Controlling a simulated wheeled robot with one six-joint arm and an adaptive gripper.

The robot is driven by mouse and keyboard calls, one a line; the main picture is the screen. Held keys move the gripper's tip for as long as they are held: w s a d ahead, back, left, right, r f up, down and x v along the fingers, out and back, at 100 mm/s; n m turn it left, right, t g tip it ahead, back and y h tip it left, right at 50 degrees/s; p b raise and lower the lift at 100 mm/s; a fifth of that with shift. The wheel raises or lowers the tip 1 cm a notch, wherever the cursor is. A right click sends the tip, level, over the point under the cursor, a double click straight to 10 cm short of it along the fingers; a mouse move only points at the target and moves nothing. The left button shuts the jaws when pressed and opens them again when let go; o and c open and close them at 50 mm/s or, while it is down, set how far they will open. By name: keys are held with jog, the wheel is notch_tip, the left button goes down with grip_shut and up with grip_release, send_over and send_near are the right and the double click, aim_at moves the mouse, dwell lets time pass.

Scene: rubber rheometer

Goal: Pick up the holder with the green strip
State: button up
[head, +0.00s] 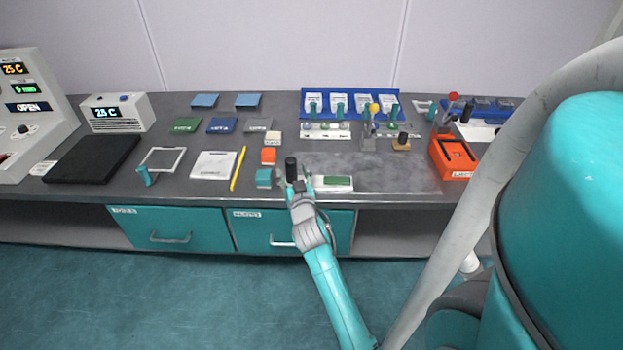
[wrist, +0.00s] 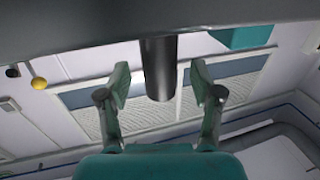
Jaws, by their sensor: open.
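The white holder with a green strip on top (head: 334,182) lies near the front edge of the bench, just right of my gripper (head: 293,183) in the head view. My gripper is open and reaches in over the front edge. A dark upright post (head: 291,168) stands at my gripper. In the wrist view, which looks upside down, the post (wrist: 160,72) lies between the two spread fingers (wrist: 160,92), with gaps on both sides. I cannot tell whether the post belongs to the holder, as my gripper hides that spot. The green strip does not show in the wrist view.
A teal block (head: 264,178) stands close left of my gripper; it also shows in the wrist view (wrist: 240,37). A blue rack (head: 305,94) stands behind.

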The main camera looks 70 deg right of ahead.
jog(key=shift+x, duration=1.15)
grip_shut()
